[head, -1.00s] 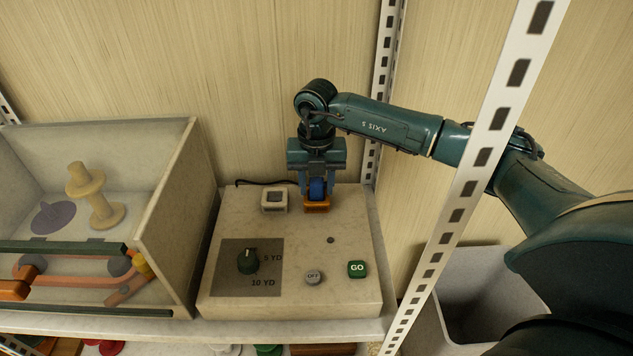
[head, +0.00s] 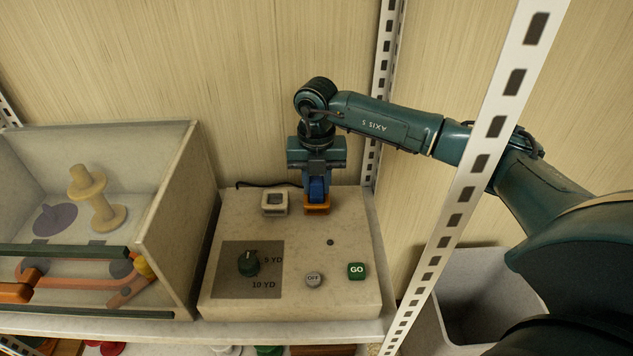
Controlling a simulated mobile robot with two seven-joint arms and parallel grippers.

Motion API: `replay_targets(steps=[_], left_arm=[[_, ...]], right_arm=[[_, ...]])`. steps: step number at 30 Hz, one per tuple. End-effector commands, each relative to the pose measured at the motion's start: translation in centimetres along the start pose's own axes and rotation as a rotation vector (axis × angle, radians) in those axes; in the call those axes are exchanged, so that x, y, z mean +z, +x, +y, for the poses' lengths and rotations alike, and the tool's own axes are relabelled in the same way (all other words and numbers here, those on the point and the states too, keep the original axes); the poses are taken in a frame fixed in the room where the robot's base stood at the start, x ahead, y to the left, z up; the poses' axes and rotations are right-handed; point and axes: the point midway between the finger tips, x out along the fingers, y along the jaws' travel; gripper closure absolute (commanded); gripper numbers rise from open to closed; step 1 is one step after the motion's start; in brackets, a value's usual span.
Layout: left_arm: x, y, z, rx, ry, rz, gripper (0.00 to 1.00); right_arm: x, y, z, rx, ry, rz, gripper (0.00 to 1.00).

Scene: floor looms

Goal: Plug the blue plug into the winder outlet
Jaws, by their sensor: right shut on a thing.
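The blue plug (head: 317,188) is held upright between the fingers of my right gripper (head: 317,193), which points down. The plug's lower end is at an orange-rimmed outlet (head: 317,209) at the back of the beige winder control box (head: 335,235). The fingers and plug hide the opening, so I cannot tell how deep it sits. A cream-rimmed outlet (head: 274,202) is just left of it, with nothing in it. A black cord (head: 262,183) runs behind the box toward the plug. My left gripper is not in view.
The box carries a green dial (head: 248,262), a grey OFF button (head: 313,279) and a green GO button (head: 356,270). A clear-fronted winder case (head: 165,210) stands left. A perforated white post (head: 470,180) rises in front of my right arm. A grey bin (head: 480,300) is at lower right.

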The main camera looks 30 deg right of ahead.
Motion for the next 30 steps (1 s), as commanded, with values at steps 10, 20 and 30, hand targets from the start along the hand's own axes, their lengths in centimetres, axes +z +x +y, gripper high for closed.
replay_targets(steps=[10,20,30], left_arm=[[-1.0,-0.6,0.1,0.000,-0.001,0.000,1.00],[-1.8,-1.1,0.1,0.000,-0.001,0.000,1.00],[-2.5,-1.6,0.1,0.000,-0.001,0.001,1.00]], right_arm=[[0.0,-1.6,0.0,0.001,0.000,0.000,1.00],[0.0,-3.0,0.0,0.001,0.000,-0.001,1.00],[0.0,-4.2,0.0,0.001,0.000,-0.001,1.00]])
